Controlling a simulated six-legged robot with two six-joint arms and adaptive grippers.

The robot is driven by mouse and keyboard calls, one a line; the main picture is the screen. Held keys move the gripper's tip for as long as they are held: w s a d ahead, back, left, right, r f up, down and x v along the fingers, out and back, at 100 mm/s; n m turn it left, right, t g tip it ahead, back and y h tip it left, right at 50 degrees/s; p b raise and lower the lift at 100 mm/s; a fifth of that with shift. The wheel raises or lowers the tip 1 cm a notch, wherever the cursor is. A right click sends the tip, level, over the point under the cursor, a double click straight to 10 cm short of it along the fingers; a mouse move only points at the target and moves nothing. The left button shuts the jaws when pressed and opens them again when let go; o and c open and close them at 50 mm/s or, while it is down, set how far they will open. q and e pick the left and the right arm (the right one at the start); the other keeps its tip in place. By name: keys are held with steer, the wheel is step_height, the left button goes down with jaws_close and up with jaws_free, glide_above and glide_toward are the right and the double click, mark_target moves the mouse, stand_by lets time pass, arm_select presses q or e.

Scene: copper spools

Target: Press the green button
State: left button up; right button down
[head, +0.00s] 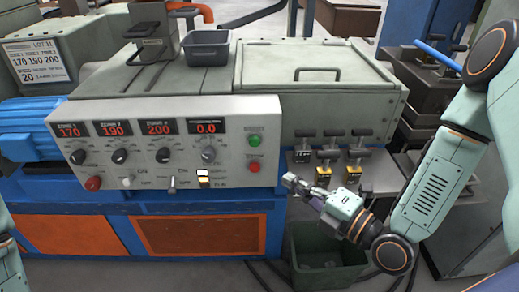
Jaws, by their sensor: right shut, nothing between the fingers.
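The green button (255,140) is on the right side of the grey control panel (230,112), above a red button (254,167). My right gripper (290,182) is shut and empty. It appears to the right of and below the green button in the picture, with its tip pointing left, apart from the button. The green button is in plain sight with nothing in front of it. Only a bit of my left arm shows at the left edge; its gripper is out of view.
The panel also carries several knobs (119,156), red number displays and a lit switch (203,177). Levers with yellow tags (354,171) stand right of the panel, close to my right gripper. A dark green bin (330,278) is below. A grey tray (208,48) sits on top.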

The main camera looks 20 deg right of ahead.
steer(key=b, duration=0.4)
glide_toward(250, 143)
steer(key=s+a+x, duration=0.1)
steer(key=x, duration=0.4)
steer(key=shift+w+d, duration=0.3)
steer(key=shift+w, duration=0.45)
steer(key=shift+w+a, duration=0.15)
steer(key=shift+w, duration=0.05)
